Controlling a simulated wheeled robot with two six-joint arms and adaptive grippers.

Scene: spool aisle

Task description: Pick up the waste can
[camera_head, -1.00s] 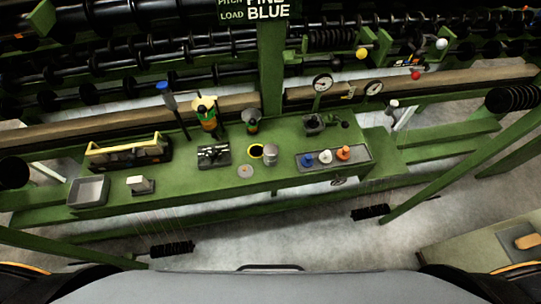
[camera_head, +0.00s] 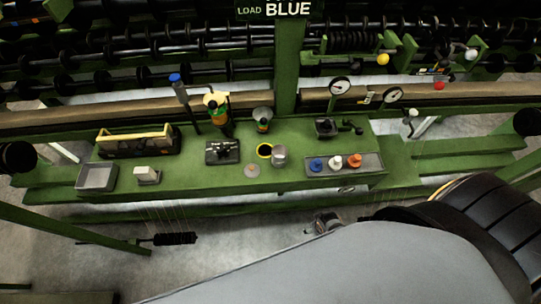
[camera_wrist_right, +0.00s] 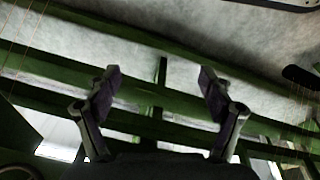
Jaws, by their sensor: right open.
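My right gripper (camera_head: 326,222) shows partly in the head view, in front of and below the bench edge, apart from the cans. In the right wrist view my right gripper (camera_wrist_right: 157,76) has its two fingers spread with nothing between them. My left gripper is out of view.
A tray with blue, white and orange knobs (camera_head: 343,164) lies right of the can. A black clamp block (camera_head: 222,152), a grey bin (camera_head: 96,177) and a yellow-handled toolbox (camera_head: 138,141) stand to its left. Gauges (camera_head: 340,87) rise behind. Thin threads hang below the bench.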

